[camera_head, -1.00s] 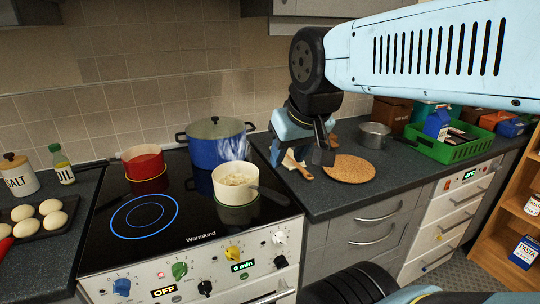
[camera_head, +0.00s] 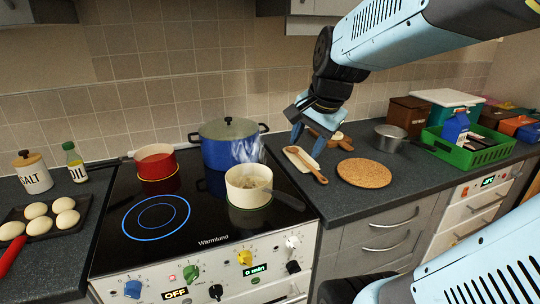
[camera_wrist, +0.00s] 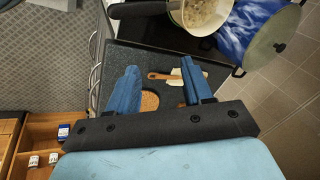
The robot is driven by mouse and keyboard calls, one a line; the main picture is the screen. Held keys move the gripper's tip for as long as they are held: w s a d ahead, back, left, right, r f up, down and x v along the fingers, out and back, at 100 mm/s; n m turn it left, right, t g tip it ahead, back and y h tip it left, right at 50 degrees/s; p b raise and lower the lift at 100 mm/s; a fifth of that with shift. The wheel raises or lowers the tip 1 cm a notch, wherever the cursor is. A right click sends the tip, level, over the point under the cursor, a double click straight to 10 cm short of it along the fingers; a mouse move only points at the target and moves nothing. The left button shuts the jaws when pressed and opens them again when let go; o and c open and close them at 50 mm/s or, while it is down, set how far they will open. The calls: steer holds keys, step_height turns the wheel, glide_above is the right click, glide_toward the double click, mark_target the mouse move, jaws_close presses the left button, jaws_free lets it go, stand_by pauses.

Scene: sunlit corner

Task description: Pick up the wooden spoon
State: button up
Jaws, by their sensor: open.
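My gripper (camera_head: 308,143) is open, pointing down, just above and behind the spoon. In the wrist view, part of the spoon (camera_wrist: 160,76) and the pale rest (camera_wrist: 174,73) show between the two blue fingers of my gripper (camera_wrist: 158,68). Nothing is held. The wrist view does not show clearly how far the fingers are above the spoon.
A white pot (camera_head: 240,197) with its handle toward the spoon and a blue pot (camera_head: 218,152) stand on the hob, left of the spoon. A round cork mat (camera_head: 364,173) lies to its right. A steel pan (camera_head: 391,138) and a green crate (camera_head: 468,153) stand further right.

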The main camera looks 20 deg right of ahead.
steer(key=w+d+f+m+y, duration=0.1)
steer(key=w+d+f+m, duration=0.3)
steer(key=w+d+m, duration=0.55)
steer(key=m, duration=1.5)
glide_toward(316, 171)
step_height(316, 171, down, 3)
steer(key=shift+s+a+f+y, duration=0.1)
steer(key=shift+s+y, duration=0.05)
steer(key=shift+y, duration=0.15)
steer(key=w+f, duration=0.2)
steer(key=f, duration=0.1)
steer(key=shift+w+a, duration=0.3)
steer(key=shift+w, duration=0.1)
steer(key=shift+w+a+f, duration=0.1)
steer(key=shift+w+f, duration=0.15)
steer(key=shift+f, duration=0.4)
jaws_close()
